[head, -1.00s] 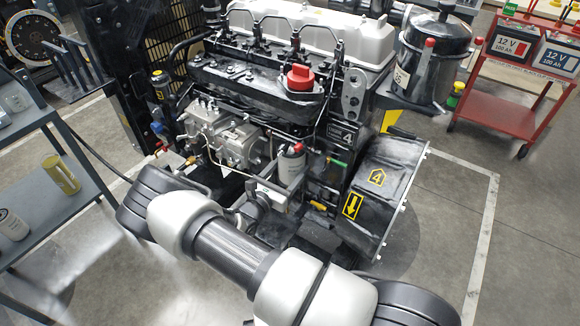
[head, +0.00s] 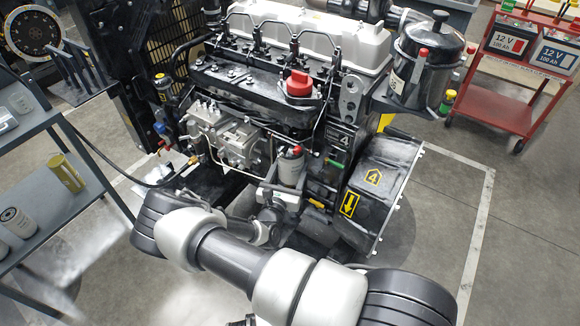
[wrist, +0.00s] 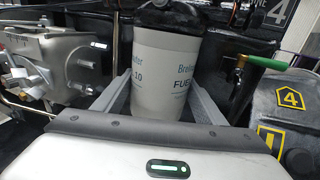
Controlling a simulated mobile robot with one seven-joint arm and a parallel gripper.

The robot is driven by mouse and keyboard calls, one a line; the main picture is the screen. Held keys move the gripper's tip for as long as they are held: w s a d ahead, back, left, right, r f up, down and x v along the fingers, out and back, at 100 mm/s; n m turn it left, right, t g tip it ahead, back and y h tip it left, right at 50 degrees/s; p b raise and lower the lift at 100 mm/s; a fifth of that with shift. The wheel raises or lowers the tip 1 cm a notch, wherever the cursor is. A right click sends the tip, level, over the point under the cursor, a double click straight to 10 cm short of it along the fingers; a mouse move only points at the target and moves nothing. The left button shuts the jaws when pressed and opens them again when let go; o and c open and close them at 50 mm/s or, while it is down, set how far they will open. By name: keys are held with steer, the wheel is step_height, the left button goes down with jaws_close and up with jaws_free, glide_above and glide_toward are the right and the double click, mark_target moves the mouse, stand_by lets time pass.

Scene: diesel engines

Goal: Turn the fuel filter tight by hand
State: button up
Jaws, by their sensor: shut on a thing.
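The fuel filter (wrist: 178,75) is a white canister with dark lettering, hanging upright under a black filter head in the wrist view. In the head view the filter (head: 291,170) sits low on the engine's front side, below a red cap. My gripper (wrist: 160,98) has one grey finger on each side of the canister and is shut on it. In the head view my gripper (head: 279,191) reaches the filter from below and in front. The filter's lower end is hidden behind my gripper body in the wrist view. The seam between filter and head is too dark to judge.
The injection pump (head: 232,138) is close left of the filter. A green-ended lever (wrist: 258,65) and a black box marked 4 (head: 378,190) are close right. A shelf (head: 60,205) with filters stands left; a red cart (head: 500,105) with batteries stands right.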

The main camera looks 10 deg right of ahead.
mark_target(287, 175)
steer(key=shift+w+r, duration=0.1)
steer(key=shift+r, duration=0.15)
steer(key=o, duration=1.7)
steer(key=shift+f, duration=0.25)
steer(key=shift+c, duration=0.3)
steer(key=shift+s, duration=0.2)
steer(key=shift+p+v, duration=0.75)
steer(key=shift+v, duration=1.7)
